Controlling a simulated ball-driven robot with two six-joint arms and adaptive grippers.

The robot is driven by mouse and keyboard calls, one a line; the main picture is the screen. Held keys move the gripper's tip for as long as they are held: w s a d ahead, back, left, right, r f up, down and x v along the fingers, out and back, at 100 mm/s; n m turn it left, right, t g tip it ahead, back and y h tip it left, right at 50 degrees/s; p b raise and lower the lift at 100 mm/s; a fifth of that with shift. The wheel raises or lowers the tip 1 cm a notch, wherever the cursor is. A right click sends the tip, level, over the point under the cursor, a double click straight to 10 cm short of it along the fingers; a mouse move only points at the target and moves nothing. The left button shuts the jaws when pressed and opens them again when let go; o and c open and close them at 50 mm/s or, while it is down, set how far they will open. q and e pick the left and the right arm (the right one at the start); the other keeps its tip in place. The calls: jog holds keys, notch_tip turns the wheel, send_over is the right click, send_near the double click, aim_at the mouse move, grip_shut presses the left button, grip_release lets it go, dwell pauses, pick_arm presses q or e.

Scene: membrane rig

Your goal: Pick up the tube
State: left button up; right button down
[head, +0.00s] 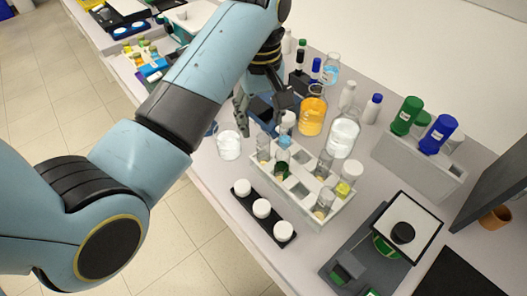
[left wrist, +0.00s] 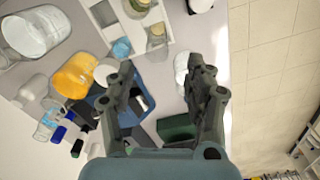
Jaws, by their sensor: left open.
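A white rack (head: 338,208) stands mid-table in the head view and holds several clear tubes, one blue-topped tube (head: 283,142) and a yellow-topped tube (head: 342,190). Which tube is meant, I cannot tell. In the left wrist view the rack (left wrist: 166,12) is at the top, with the blue-topped tube (left wrist: 121,48) and a clear tube (left wrist: 156,38) at its near end. My left gripper (head: 262,118) is above the table just behind the rack's end. In the wrist view its fingers (left wrist: 165,78) are spread and nothing is between them. My right gripper is out of view.
A beaker (head: 229,145) stands left of the rack, and a black strip with white-capped jars (head: 262,208) lies before it. Flasks of orange (head: 311,116) and clear liquid (head: 343,136) stand behind. A grey block (head: 425,165) holds green and blue bottles at right.

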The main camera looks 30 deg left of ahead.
aim_at(264, 153)
pick_arm(q)
jog(key=f+p, duration=0.1)
jog(key=f, duration=0.6)
jog(key=shift+d+f, duration=0.1)
jog(key=shift+d, duration=0.1)
jog(key=c, duration=0.9)
